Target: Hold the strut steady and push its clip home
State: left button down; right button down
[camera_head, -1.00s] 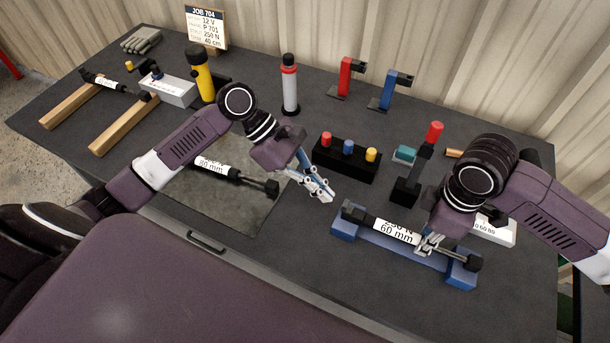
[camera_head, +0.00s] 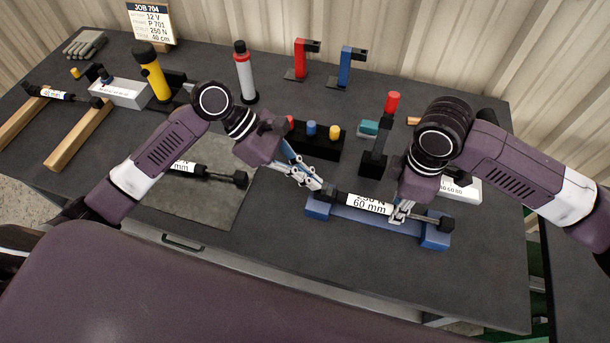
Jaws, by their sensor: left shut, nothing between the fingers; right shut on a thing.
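The strut (camera_head: 368,204), with a white label reading 60 mm, lies in a blue cradle (camera_head: 378,226) at the front right of the bench. My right gripper (camera_head: 399,214) is shut on the strut to the right of its label. The strut's black rod end (camera_head: 443,223) sticks out to the right. My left gripper (camera_head: 317,184) is shut and empty, just above and left of the strut's left end (camera_head: 327,196). I cannot tell whether it touches that end. The clip cannot be made out; the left fingers partly cover that area.
A black block (camera_head: 318,148) with red, blue and yellow buttons stands behind my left gripper. A black stand with a red top (camera_head: 392,103) is behind the cradle. Another strut (camera_head: 210,173) lies on a grey mat (camera_head: 210,208). The bench front is clear.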

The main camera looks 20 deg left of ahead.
pick_arm(q)
jog(key=shift+s, duration=0.1)
pick_arm(e)
jog(key=shift+a, duration=0.2)
pick_arm(q)
jog(key=a+f+v, duration=0.2)
jog(key=v, duration=1.1)
pick_arm(e)
jog(key=shift+d, duration=0.1)
jog(key=c, duration=1.7)
grip_release()
